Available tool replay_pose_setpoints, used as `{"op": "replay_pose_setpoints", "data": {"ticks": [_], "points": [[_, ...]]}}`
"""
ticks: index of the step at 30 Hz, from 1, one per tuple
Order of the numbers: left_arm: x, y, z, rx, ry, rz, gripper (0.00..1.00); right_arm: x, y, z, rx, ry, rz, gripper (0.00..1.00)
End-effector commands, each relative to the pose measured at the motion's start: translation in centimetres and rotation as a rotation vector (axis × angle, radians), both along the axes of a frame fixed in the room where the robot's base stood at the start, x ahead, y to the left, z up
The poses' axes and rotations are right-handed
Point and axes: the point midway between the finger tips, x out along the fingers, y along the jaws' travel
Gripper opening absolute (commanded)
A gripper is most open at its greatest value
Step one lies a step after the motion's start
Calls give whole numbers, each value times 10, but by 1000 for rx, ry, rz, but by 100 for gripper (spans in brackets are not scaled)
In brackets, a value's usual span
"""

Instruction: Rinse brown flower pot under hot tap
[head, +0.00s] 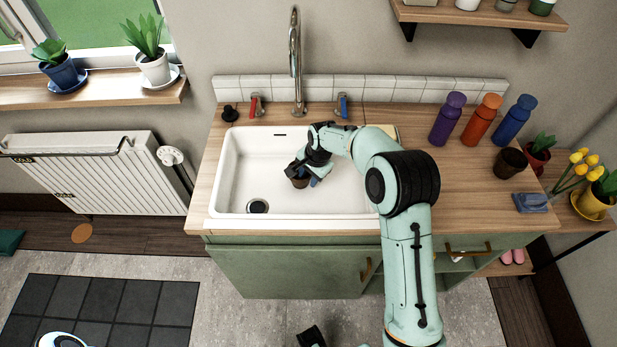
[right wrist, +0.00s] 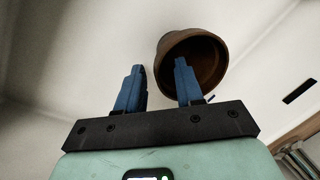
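The brown flower pot (head: 300,182) is in the white sink basin (head: 235,165), right of the drain. My right gripper (head: 307,180) reaches down into the basin at the pot. In the right wrist view, its blue fingers (right wrist: 158,82) are apart. One finger overlaps the mouth of the pot (right wrist: 208,58), the other is outside, with a gap to the pot's wall. The hot tap, with a red handle (head: 256,105), is left of the tall faucet (head: 296,60); the blue handle (head: 342,106) is right of it. Only a dark part of my left gripper (head: 311,337) shows at the bottom edge.
Purple, orange and blue bottles (head: 480,120) stand on the counter right of the sink. A dark empty pot (head: 510,163), a potted plant (head: 538,150) and a blue sponge-like item (head: 531,203) are beside them. A black knob (head: 230,113) is at the sink's back left.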

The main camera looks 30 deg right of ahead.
Motion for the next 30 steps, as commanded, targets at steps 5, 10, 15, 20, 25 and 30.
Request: {"op": "replay_pose_setpoints", "data": {"ticks": [5,10,15,20,25,30], "points": [[1,0,3,0,-1,0,43,-7,-3,42,-1,-7,-1,36],[2,0,6,0,-2,0,43,-15,-5,78,-1,-4,0,36],[2,0,8,0,-3,0,43,-21,-7,103,0,-2,0,36],[3,0,9,0,-3,0,43,-23,-8,112,-1,-1,0,36],[3,0,9,0,-3,0,43,-24,-8,114,0,0,0,36],[3,0,9,0,-3,0,43,-24,-8,114,0,0,0,36]]}}
